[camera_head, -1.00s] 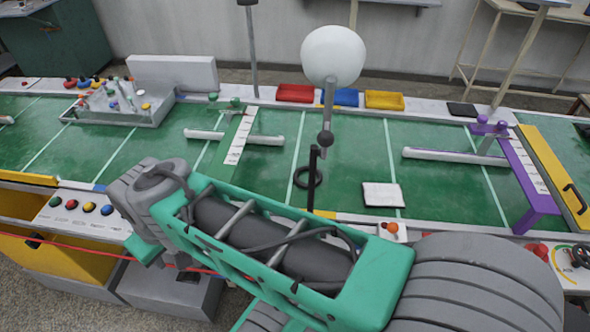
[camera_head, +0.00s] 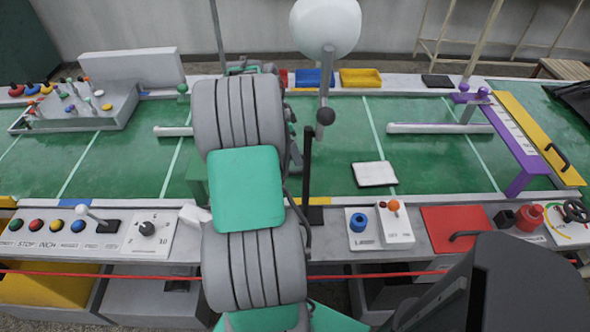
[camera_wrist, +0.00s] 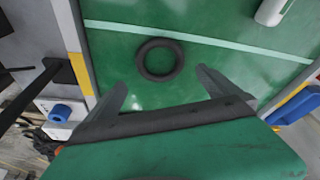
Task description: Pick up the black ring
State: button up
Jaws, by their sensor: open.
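The black ring (camera_wrist: 160,59) lies flat on the green table surface (camera_wrist: 120,52) in the wrist view, just beyond my fingertips and centred between them. My gripper (camera_wrist: 162,82) is open, its two dark fingers spread apart with nothing between them. In the head view my arm hides the ring, and the fingertips cannot be made out there.
A black post (camera_head: 307,160) stands on the table's front edge, right of my arm, near a white ball on a stalk (camera_head: 325,28). A white pad (camera_head: 375,174) lies on the green. A blue knob (camera_wrist: 60,112) sits at the left in the wrist view.

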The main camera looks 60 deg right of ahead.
aim_at(292, 166)
jog(key=x, duration=0.7)
jog(key=shift+w+a+p, duration=0.15)
jog(key=shift+w+p, duration=0.05)
jog(key=shift+p, duration=0.2)
jog(key=c, duration=1.3)
